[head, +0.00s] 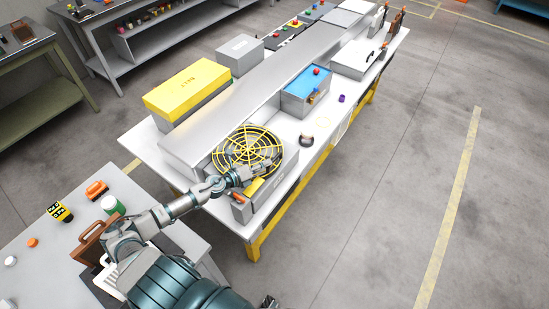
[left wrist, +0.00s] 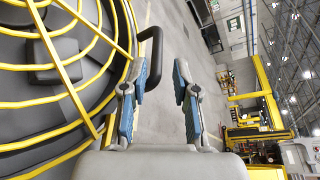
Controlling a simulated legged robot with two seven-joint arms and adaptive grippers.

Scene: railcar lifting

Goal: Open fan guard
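The fan guard (head: 248,146) is a round yellow wire grille over a dark fan, lying flat on a grey unit at the near end of the white bench. It fills the left of the left wrist view (left wrist: 62,60). A black handle (left wrist: 156,40) stands out from its rim. My left gripper (head: 246,180) is at the guard's near edge. In the left wrist view its blue-padded fingers (left wrist: 161,85) are apart with nothing held between them; the left finger is close to the handle, contact unclear. A small dark part at the head view's bottom edge may be my right gripper.
A yellow-topped box (head: 187,87) and a blue-topped box (head: 306,91) stand on the bench. A dark round item (head: 306,140) lies right of the fan. A grey side table (head: 62,245) holds small items. The floor to the right is clear.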

